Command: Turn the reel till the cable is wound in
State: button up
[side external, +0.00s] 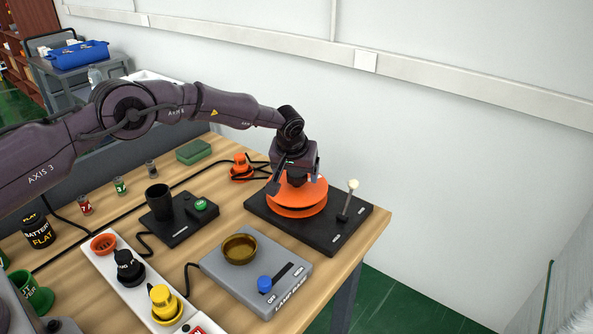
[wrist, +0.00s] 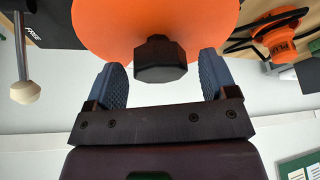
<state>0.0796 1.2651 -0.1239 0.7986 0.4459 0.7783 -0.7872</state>
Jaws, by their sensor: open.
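The orange reel (side external: 298,205) sits on a black base (side external: 323,229) at the back right of the table. My gripper (wrist: 163,75) is open, with one blue-grey fingertip on each side of the knob and gaps visible. In the side view my gripper (side external: 292,182) is right above the reel and hides its knob. An orange plug (side external: 241,168) with black cable (side external: 262,174) lies just left of the reel; the plug also shows in the wrist view (wrist: 280,40).
A lever with a pale knob (side external: 352,185) stands on the reel's base, right of the reel. A grey lamp base (side external: 256,272) with a brown bowl lies in front. A black cup (side external: 159,202) and green block (side external: 194,151) stand left. The wall is close behind.

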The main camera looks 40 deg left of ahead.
jog(key=c, duration=1.3)
jog(key=shift+o, duration=0.2)
jog(key=shift+m, duration=0.3)
jog(key=m+h, duration=0.1)
jog(key=m, duration=0.2)
jog(key=shift+a+m+h, duration=0.1)
jog(key=shift+m+h, duration=0.2)
jog(key=m+h, duration=0.1)
jog(key=m, duration=0.3)
jog(key=shift+h, duration=0.4)
jog(key=m+h, duration=0.1)
jog(key=m, duration=0.4)
jog(key=shift+g, duration=0.4)
jog(key=shift+a+m+g+h, duration=0.1)
jog(key=shift+m+g+h, duration=0.5)
jog(key=shift+m, duration=1.2)
